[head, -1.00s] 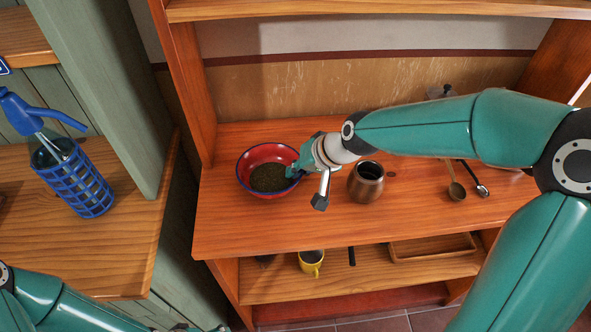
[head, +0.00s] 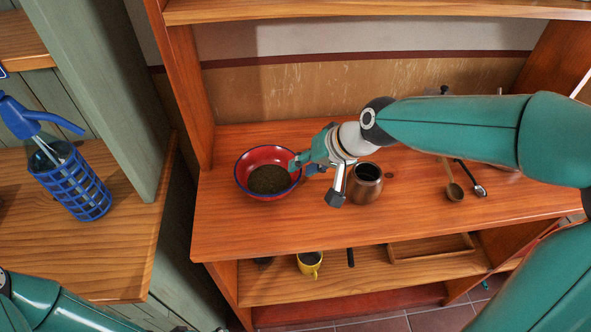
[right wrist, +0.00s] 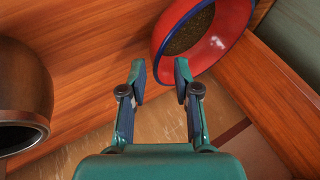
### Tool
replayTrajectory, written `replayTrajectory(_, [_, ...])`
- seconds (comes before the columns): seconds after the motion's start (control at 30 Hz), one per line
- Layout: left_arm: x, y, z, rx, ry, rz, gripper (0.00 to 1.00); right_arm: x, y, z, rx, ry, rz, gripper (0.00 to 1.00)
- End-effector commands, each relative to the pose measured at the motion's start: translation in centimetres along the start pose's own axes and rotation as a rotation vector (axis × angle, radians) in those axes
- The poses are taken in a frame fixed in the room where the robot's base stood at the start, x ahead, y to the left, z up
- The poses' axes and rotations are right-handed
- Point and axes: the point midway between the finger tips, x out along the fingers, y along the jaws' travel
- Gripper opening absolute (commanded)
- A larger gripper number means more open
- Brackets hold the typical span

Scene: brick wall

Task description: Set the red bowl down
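My left gripper is out of view; only part of that arm shows at the lower left.
A brown metal pot (head: 365,186) stands just right of the right gripper; it also shows in the right wrist view (right wrist: 20,90). A yellow mug (head: 309,265) is on the lower shelf. The shelf top's front is clear.

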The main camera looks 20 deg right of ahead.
Motion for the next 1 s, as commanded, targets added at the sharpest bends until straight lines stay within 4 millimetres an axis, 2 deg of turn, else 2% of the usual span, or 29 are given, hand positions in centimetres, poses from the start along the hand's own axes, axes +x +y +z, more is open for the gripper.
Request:
replayTrajectory(0.03, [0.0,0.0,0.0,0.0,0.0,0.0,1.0,-1.2,0.0,-0.1,0.0,0.006,-0.001,0.31])
replayTrajectory(0.2, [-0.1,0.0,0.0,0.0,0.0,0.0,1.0,-4.5,0.0,-0.1,0.0,0.005,0.0,0.31])
replayTrajectory(0.4, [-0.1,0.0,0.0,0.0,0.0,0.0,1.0,-6.6,0.1,-0.1,0.0,0.003,0.001,0.31])
replayTrajectory(1.0, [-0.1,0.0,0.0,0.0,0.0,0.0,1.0,-7.0,0.1,0.0,0.001,0.001,0.001,0.31])
